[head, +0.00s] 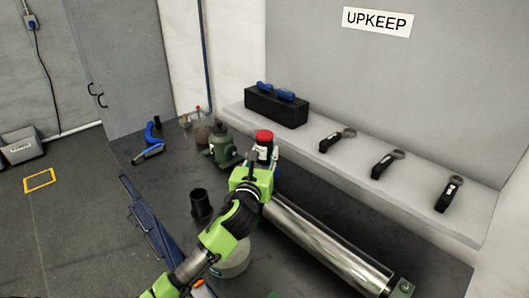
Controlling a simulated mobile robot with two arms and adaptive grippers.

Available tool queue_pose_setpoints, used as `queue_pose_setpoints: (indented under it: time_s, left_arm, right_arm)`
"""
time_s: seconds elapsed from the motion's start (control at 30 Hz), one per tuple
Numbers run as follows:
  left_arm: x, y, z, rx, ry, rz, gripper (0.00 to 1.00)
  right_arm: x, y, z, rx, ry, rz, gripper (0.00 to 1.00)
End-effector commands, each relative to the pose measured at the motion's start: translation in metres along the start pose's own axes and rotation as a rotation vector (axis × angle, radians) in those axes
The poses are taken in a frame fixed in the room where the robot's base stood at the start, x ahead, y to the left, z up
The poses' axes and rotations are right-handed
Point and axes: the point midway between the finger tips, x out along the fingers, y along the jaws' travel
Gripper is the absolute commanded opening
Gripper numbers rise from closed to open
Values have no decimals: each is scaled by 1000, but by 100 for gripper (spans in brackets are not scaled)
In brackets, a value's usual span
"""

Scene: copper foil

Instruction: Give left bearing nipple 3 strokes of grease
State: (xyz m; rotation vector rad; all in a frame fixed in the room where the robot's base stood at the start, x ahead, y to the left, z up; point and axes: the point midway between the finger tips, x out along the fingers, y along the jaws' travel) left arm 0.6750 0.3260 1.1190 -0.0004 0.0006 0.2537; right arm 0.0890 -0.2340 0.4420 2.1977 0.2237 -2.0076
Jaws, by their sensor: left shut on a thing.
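My left gripper (251,179) is shut near the far end of the roller, and a dark upright thing (252,163) shows between its fingers. Most of that thing is hidden, so I cannot tell what it is. A red-capped canister (264,137) with a white label shows just beyond the gripper; I cannot tell whether they touch. A dark green housing (221,145), perhaps the left bearing, stands left of the canister. No nipple can be made out. A shiny roller (325,243) runs to a small greenish block (402,288) at lower right. My right gripper is out of view.
A blue and grey tool (152,140) lies at the bench's left end. A black cup (201,204) stands left of my arm. The shelf behind holds a black block with blue pieces (276,106) and several black-handled ring tools (337,140). The bench (310,187) is bare between roller and shelf.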

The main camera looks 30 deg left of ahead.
Motion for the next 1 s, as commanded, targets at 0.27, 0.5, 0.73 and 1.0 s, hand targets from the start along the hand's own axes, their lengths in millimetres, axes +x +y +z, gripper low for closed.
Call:
queue_pose_setpoints:
  time_s: [0.27,0.5,0.73,1.0]
  left_arm:
    - [0,0,2,0,-4,-1,0]
    - [0,0,2,0,-4,-1,0]
    - [0,0,0,1,-4,-1,0]
    - [0,0,-5,1,-4,-1,0]
  right_arm:
    - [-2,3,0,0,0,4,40]
    - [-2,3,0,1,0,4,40]
    - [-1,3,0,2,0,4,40]
    - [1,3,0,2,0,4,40]
